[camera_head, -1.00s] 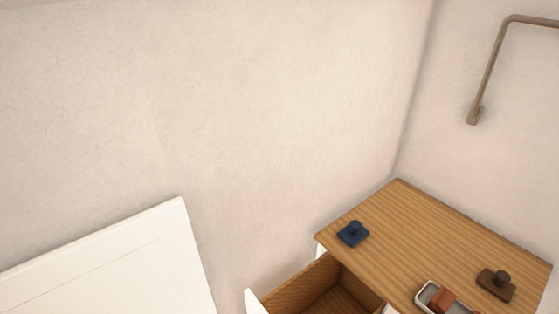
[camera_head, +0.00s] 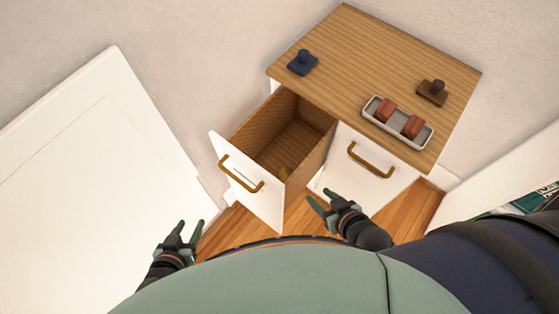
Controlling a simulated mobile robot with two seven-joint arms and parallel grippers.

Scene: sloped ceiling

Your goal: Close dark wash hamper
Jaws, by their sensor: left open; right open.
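A white cabinet with a wooden top (camera_head: 375,60) has two pull-out hampers side by side. The left hamper (camera_head: 244,192) is pulled out, its white front and brass handle (camera_head: 240,180) facing me and its wooden inside (camera_head: 292,140) showing. The right hamper (camera_head: 352,170) is shut. A dark blue knobbed block (camera_head: 302,63) sits on the top at the left and a brown one (camera_head: 432,92) at the right. My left gripper (camera_head: 190,225) is open, left of the open front. My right gripper (camera_head: 317,197) is open, right of it, below the right handle. Neither visibly touches the cabinet.
A tray (camera_head: 398,122) with two reddish-brown blocks lies near the front edge of the top. A white panel (camera_head: 90,180) stands at the left. Wooden floor (camera_head: 240,228) shows around the open hamper. A white surface (camera_head: 505,180) is at the right.

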